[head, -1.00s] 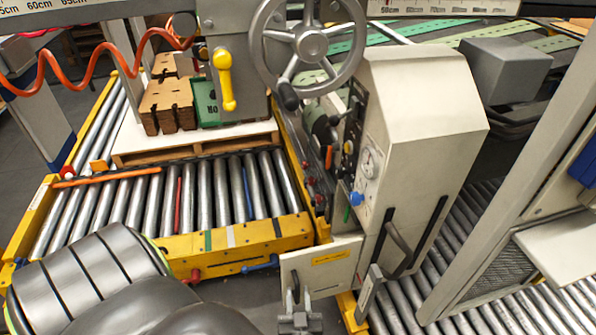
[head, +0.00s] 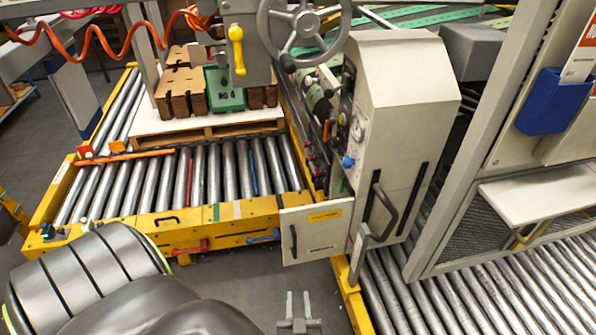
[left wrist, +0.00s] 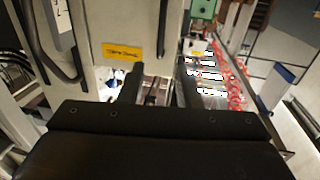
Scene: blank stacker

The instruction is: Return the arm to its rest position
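My left gripper (head: 299,299) is at the bottom centre of the head view, below the light grey panel (head: 309,252) with a yellow label and a black handle (head: 293,243). A gap of floor shows between the fingers and the panel. Its two fingers stand apart with nothing between them. The left wrist view also shows the spread fingers (left wrist: 160,78) and, beyond them, the panel's yellow label (left wrist: 122,51). My right gripper is not in view.
The beige cabinet (head: 400,110) with a handwheel (head: 304,22) stands behind the panel. A yellow-framed roller conveyor (head: 215,218) lies left; more rollers (head: 480,295) lie right. A pallet (head: 205,136) carries brown stacks and a green block.

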